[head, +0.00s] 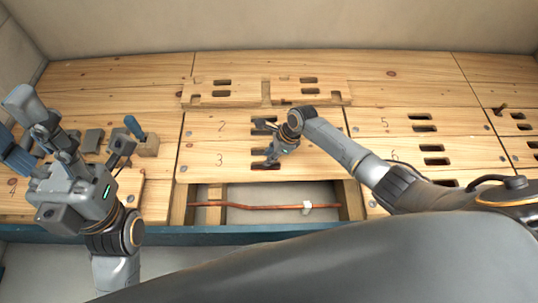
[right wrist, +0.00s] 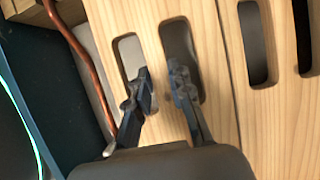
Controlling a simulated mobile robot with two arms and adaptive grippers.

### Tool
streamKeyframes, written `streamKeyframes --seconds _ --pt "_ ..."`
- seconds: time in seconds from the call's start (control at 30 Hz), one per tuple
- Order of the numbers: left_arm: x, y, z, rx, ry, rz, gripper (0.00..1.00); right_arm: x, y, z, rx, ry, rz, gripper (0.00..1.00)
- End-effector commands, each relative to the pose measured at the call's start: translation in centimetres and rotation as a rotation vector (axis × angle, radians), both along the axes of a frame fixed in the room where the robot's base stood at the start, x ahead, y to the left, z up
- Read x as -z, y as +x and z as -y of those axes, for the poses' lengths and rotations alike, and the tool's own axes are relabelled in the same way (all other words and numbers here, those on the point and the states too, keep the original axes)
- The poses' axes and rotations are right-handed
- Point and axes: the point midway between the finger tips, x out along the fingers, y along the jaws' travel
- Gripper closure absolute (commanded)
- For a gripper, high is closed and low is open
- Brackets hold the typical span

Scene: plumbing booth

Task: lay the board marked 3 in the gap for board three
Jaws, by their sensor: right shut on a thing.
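The board marked 3 (head: 230,166) is a pale wooden plank with two dark slots, lying level below the board marked 2 (head: 205,128) in the head view. My right gripper (head: 270,160) reaches down onto it. In the right wrist view its fingers (right wrist: 160,88) straddle the wooden strip between two slots, shut on the board marked 3. An open gap (head: 240,215) lies along the front side of this board, with a copper pipe (head: 250,207) running through it. My left gripper (head: 84,145) is at the left, its fingers spread and empty.
Two smaller slotted boards (head: 222,97) lie on the planks at the back. The boards marked 5 (head: 395,122) and 6 (head: 385,148) lie to the right. A white fitting (head: 307,207) sits on the pipe.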

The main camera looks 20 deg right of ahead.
Motion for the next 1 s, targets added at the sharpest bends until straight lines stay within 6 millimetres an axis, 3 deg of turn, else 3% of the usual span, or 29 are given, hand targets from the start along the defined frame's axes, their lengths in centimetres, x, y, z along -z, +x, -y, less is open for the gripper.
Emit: streamKeyframes --seconds 0.2,0.23,0.37,0.73,1.0 --pt "-0.2 0.0 0.0 -0.001 -0.004 0.005 0.57 0.1 0.2 -0.1 0.001 0.004 0.004 1.0" --pt "-0.2 0.0 0.0 -0.001 -0.005 0.005 0.57 0.1 0.2 -0.1 0.001 0.004 0.004 0.78" --pt "-0.3 0.0 -0.1 -0.002 -0.009 0.006 0.57 0.1 0.2 -0.1 0.0 0.003 0.004 0.53" --pt "-0.4 -0.1 -0.2 -0.004 -0.011 0.013 0.57 0.0 -0.1 0.2 0.0 -0.002 -0.001 0.53" --pt "-0.3 -0.1 -0.1 -0.003 -0.009 0.009 0.57 -4.2 -0.5 2.0 0.0 0.0 0.003 0.53"
